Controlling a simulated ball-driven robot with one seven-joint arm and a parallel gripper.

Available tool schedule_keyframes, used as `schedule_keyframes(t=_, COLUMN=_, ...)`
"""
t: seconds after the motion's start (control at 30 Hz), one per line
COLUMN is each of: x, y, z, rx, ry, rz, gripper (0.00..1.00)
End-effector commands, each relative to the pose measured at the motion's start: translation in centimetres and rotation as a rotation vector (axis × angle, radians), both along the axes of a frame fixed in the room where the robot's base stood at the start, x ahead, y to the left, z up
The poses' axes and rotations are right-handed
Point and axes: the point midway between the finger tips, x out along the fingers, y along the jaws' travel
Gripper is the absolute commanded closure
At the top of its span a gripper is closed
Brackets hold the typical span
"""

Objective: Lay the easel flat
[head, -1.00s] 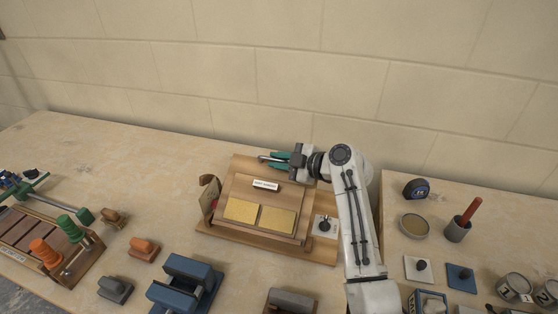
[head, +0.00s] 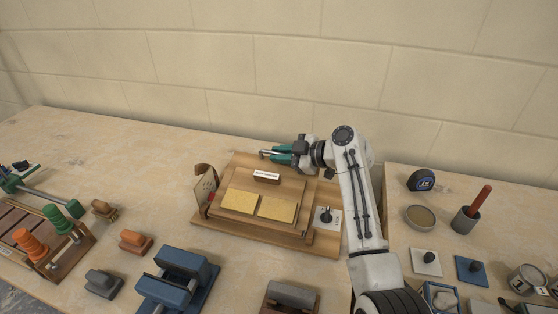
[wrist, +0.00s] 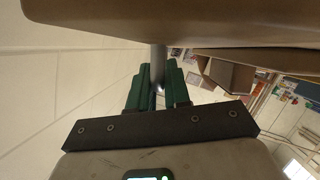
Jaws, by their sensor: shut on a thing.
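The easel is a wooden board (head: 293,190) over a wider wooden base (head: 325,243). The board bears two yellow pads (head: 277,209) and a white label (head: 266,177) near its upper edge. From the head view I cannot tell its exact tilt. My gripper (head: 270,154) is at the board's far edge, its green fingers pointing left. In the wrist view, my gripper (wrist: 157,88) is shut on a grey rod (wrist: 158,62) beside the brown wood (wrist: 180,22) of the easel. The rod's far end is hidden.
A knob plate (head: 327,217) sits at the base's right and a brown tag-like piece (head: 204,184) at its left. A tape measure (head: 421,180) and tins lie on the right bench.

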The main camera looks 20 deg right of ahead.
Motion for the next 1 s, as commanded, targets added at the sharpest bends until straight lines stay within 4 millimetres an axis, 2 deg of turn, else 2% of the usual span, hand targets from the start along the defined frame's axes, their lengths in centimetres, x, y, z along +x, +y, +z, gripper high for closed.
schedule_keyframes(t=0.03, x=0.3, y=-0.2, z=-1.2, rx=0.017, ry=0.022, rz=-0.001, gripper=1.0)
schedule_keyframes(t=0.23, x=1.0, y=-0.7, z=-2.8, rx=0.079, ry=0.109, rz=0.0, gripper=1.0)
schedule_keyframes(t=0.7, x=1.2, y=-0.8, z=-3.0, rx=0.104, ry=0.144, rz=0.0, gripper=1.0)
schedule_keyframes(t=0.73, x=1.2, y=-0.8, z=-3.0, rx=0.104, ry=0.144, rz=0.0, gripper=0.81)
schedule_keyframes(t=0.93, x=1.2, y=-0.8, z=-3.0, rx=0.104, ry=0.144, rz=0.0, gripper=0.62)
schedule_keyframes(t=1.0, x=1.1, y=-0.8, z=-3.1, rx=0.105, ry=0.145, rz=0.0, gripper=0.62)
